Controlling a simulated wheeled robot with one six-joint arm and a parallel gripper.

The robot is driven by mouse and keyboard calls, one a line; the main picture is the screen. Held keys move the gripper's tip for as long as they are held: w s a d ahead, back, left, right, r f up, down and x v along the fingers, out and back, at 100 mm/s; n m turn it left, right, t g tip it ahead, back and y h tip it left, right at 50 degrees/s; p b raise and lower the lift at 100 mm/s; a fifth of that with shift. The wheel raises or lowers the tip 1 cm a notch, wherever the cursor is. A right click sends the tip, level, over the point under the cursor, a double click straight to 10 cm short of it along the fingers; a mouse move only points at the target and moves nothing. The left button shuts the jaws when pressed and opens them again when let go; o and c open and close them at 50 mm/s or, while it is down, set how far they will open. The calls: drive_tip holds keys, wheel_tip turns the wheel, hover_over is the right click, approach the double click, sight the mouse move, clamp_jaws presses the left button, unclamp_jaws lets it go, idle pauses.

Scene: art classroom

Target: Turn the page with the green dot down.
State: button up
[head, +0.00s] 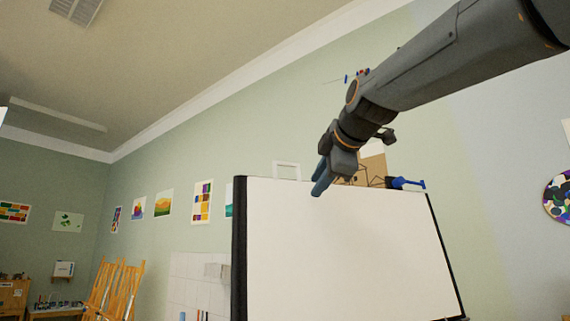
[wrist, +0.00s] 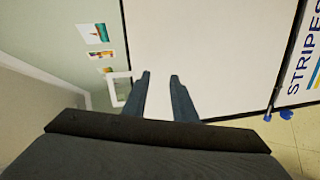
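A large blank white page (head: 335,255) fills a dark-edged board in the head view. It also fills the middle of the wrist view (wrist: 215,50). No green dot shows on it in either view. My gripper (head: 319,182) hangs in front of the board's top edge, left of its middle. In the wrist view my gripper (wrist: 160,76) has its two fingers apart with a clear gap, and nothing is between them. I cannot tell whether the fingers touch the page.
A blue clamp-like thing (head: 405,184) sits at the board's top right. A small white frame (head: 286,171) shows above the top left. A "STRIPES" sheet (wrist: 304,65) stands right of the page in the wrist view. Wooden easels (head: 115,288) stand at the left.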

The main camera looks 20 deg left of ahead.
sight(286, 164)
drive_tip(key=s+a+r+n+y+p, duration=0.1)
drive_tip(key=s+a+r+n+y, duration=0.2)
drive_tip(key=r, duration=0.7)
drive_tip(key=shift+t+h, duration=0.3)
drive_tip(key=shift+h, duration=0.3)
drive_tip(key=p+x, duration=0.5)
drive_tip(key=x, duration=0.8)
drive_tip(key=shift+d+f, duration=0.1)
drive_tip(key=shift+d, duration=0.1)
clamp_jaws()
